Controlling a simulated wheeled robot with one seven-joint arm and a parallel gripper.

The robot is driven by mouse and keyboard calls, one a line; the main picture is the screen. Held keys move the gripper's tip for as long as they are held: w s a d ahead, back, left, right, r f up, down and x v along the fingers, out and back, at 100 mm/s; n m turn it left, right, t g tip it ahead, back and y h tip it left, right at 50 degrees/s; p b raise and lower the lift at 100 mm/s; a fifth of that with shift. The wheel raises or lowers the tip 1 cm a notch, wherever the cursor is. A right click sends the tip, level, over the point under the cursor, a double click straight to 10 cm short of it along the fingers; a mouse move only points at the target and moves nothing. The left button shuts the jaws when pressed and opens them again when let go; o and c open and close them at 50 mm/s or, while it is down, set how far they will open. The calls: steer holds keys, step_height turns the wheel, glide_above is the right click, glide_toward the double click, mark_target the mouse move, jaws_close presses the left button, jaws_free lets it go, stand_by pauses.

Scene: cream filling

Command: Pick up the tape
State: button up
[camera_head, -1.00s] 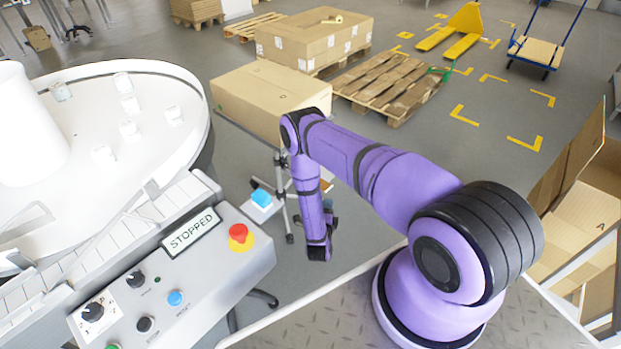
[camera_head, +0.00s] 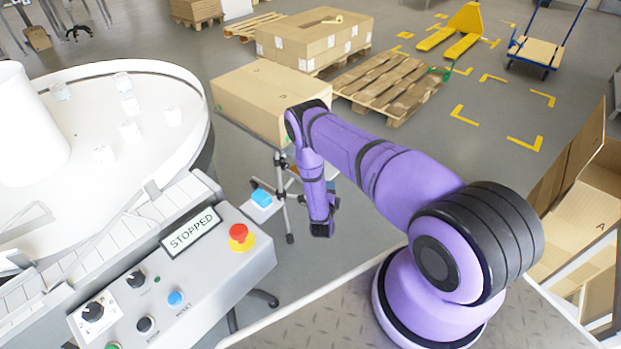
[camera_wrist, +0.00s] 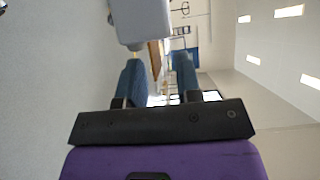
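I cannot make out the tape with certainty. My gripper is mostly hidden behind that link in the head view. In the wrist view my gripper (camera_wrist: 158,62) has its two blue fingers apart. A thin brown edge shows between and beyond them; I see nothing clearly held.
The grey control panel (camera_head: 205,262), reading STOPPED, stands at left beside a white round machine (camera_head: 70,130). A closed carton (camera_head: 258,95) and a wooden pallet (camera_head: 392,86) stand beyond my arm. A blue-topped white item (camera_head: 262,198) sits near a tripod stand. A grey body (camera_wrist: 142,22) is close in the wrist view.

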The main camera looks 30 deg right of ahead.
jaws_close()
